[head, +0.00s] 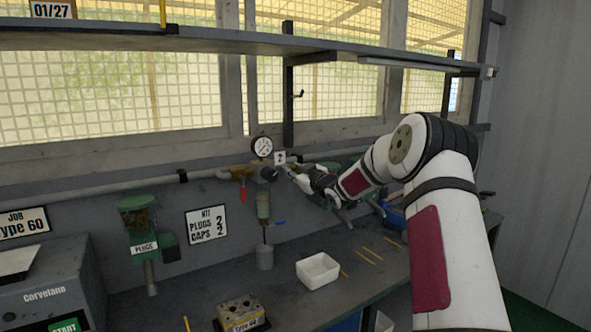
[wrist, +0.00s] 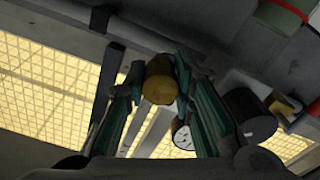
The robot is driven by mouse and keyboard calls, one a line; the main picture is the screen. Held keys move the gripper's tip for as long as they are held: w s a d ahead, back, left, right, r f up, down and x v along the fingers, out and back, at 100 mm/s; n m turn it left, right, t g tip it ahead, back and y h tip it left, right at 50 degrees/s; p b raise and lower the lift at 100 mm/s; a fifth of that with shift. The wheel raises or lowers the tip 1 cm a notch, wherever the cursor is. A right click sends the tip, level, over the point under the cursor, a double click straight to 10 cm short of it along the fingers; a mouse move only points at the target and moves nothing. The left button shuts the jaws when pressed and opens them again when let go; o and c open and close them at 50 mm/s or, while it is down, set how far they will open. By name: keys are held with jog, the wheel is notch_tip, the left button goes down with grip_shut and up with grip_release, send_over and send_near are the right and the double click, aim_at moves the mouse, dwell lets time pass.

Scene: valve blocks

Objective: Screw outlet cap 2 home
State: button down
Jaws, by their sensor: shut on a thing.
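My gripper (head: 287,171) is at the far end of my outstretched arm, close to the pipework on the back wall. In the wrist view its two teal-sided fingers (wrist: 160,88) are closed on a short brass cylinder (wrist: 159,78), which looks like the outlet cap. Its rounded face shows between the fingertips. Whether the cap's far end meets a thread is hidden. A dark round knob (head: 268,174) is just left of the gripper; a dark cylinder also shows in the wrist view (wrist: 249,114).
A pressure gauge (head: 262,147) stands above the pipe, left of the gripper. A red-handled brass valve (head: 242,187) is further left. A shelf (head: 230,40) runs overhead. The bench holds a white tray (head: 318,271) and a brass block (head: 240,312).

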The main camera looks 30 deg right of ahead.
jog(key=m+p, duration=0.1)
jog(key=m, duration=0.4)
jog(key=shift+f+m, duration=0.1)
jog(key=shift+m, duration=2)
jog(key=c, duration=1.3)
grip_release()
jog(key=shift+c, duration=0.2)
jog(key=s, duration=1.2)
jog(key=shift+d, duration=0.15)
